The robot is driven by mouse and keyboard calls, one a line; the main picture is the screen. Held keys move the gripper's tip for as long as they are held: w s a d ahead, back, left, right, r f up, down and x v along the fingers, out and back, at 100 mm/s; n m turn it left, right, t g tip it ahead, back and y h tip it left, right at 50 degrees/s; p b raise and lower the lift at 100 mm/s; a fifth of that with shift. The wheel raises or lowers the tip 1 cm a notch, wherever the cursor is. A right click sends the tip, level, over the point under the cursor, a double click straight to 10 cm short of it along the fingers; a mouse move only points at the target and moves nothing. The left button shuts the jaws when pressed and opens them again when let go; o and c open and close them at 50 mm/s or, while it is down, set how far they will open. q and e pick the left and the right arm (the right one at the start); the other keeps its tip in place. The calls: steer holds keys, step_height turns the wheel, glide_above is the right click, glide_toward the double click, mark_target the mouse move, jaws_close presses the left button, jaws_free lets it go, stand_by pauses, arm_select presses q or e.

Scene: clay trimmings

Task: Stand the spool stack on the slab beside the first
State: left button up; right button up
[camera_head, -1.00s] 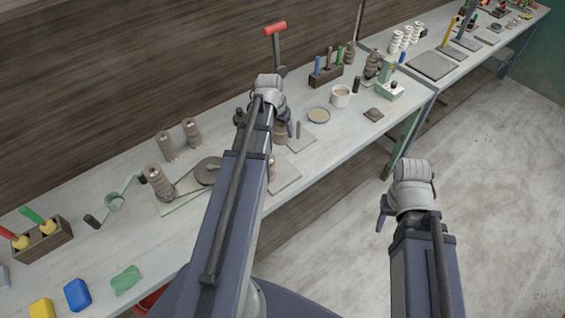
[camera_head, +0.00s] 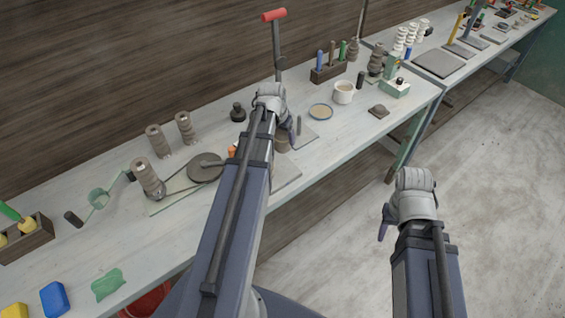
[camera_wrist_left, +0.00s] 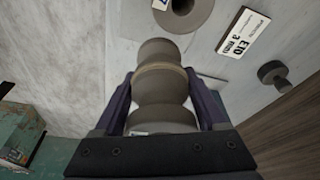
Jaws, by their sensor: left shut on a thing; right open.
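My left gripper (camera_wrist_left: 163,95) is shut on a grey-brown spool stack (camera_wrist_left: 160,85), with rounded bulges and a narrow waist, held between its two fingers in the left wrist view. In the head view, my left gripper (camera_head: 287,132) is over the bench, and the stack is mostly hidden by the arm. A grey slab (camera_head: 287,178) lies partly behind my left arm, and another slab (camera_head: 308,133) lies just beyond. A round clay piece with a hole (camera_wrist_left: 184,12) shows beyond the held stack in the wrist view. My right gripper (camera_head: 384,222) is open, off the bench over the floor.
Several spool stacks (camera_head: 158,141) stand at the left, near a flat board (camera_head: 180,196) with a round disc (camera_head: 206,167). A label card (camera_wrist_left: 243,33) shows in the wrist view.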

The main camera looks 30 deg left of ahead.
mark_target(278, 138)
arm_select(q)
step_height(278, 138, down, 5)
steer(key=b, duration=0.3)
steer(key=shift+r, duration=0.15)
arm_select(e)
step_height(278, 138, down, 5)
steer(key=shift+r, duration=0.15)
arm_select(q)
step_height(278, 138, down, 4)
steer(key=b, duration=0.5)
steer(key=shift+f, duration=0.2)
arm_select(e)
step_height(278, 138, down, 4)
steer(key=shift+f, duration=0.25)
arm_select(q)
steer(key=shift+f, duration=0.15)
steer(key=o, duration=1.6)
arm_select(e)
steer(key=shift+f, duration=0.1)
arm_select(q)
steer(key=p+v, duration=1.1)
steer(key=v, duration=0.1)
steer(key=shift+r+p, duration=0.25)
steer(key=shift+p, duration=0.15)
arm_select(e)
step_height(278, 138, up, 12)
